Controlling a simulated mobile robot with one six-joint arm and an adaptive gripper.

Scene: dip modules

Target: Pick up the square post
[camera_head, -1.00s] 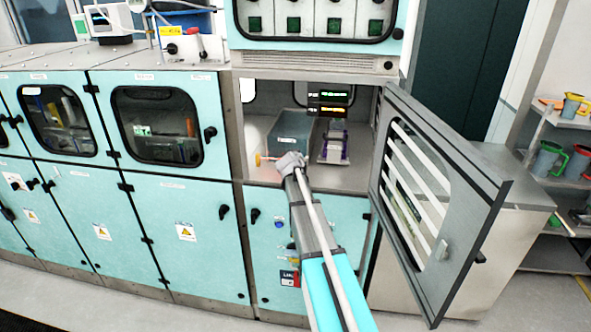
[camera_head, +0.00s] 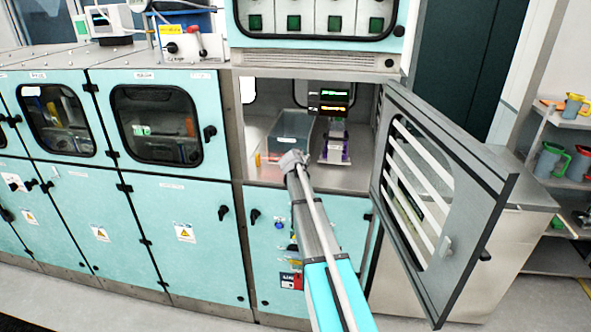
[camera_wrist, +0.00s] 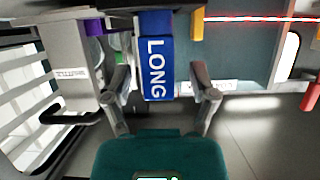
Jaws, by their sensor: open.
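A blue, square-sided block marked LONG (camera_wrist: 155,65) shows in the wrist view, running down from the top edge between my fingers. It looks like the square post, but I cannot tell its full shape. My gripper (camera_wrist: 162,97) is open, with one finger on each side of the block's lower end and visible gaps between. In the head view my gripper (camera_head: 292,160) is at the front of the open cabinet bay, before the grey bin. The blue block is not distinguishable there.
The grey bin (camera_head: 291,124) stands behind my gripper, with a purple-based device (camera_head: 335,150) to its right. A small orange post (camera_head: 257,159) is at the left. The slatted door (camera_head: 440,190) stands open at right. A yellow piece (camera_wrist: 197,22) shows near the block.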

